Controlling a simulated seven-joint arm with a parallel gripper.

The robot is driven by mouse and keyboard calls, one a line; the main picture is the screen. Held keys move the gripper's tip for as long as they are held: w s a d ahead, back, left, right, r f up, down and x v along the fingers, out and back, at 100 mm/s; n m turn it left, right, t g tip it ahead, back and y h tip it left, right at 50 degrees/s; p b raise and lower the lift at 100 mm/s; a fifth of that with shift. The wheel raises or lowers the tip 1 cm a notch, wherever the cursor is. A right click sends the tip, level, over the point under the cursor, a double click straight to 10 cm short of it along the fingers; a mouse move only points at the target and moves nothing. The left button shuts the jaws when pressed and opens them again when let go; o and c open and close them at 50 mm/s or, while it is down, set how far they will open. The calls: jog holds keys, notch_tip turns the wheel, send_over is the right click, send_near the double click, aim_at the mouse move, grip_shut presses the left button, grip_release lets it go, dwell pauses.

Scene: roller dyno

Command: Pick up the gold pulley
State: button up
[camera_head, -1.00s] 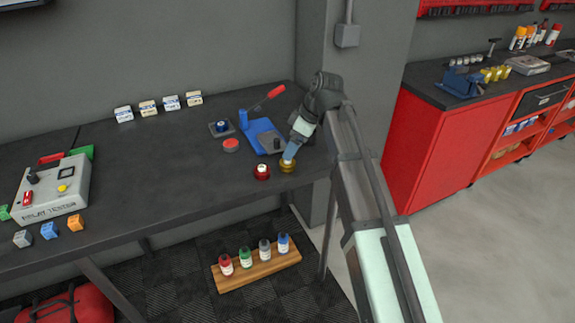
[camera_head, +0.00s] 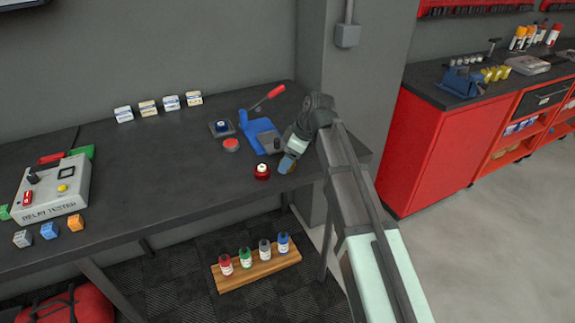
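The gold pulley (camera_head: 291,169) is near the front edge of the dark workbench, towards its right end. Only a small brownish-gold part of it shows, because my gripper covers most of it. My gripper (camera_head: 286,163) points down at the pulley, and its blue-grey fingers overlap it in the picture. I cannot tell whether the fingers are open or shut, or whether they touch the pulley. A red pulley (camera_head: 262,171) sits close by on the left, apart from my gripper.
A blue press with a red-handled lever (camera_head: 261,132) stands just behind my gripper. A red disc (camera_head: 231,145) and a dark square base with a blue part (camera_head: 222,127) lie to the left. The relay tester (camera_head: 52,190) is far left. The bench middle (camera_head: 165,165) is clear.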

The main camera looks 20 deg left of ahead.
jog(key=c, duration=1)
jog(key=shift+r, duration=0.15)
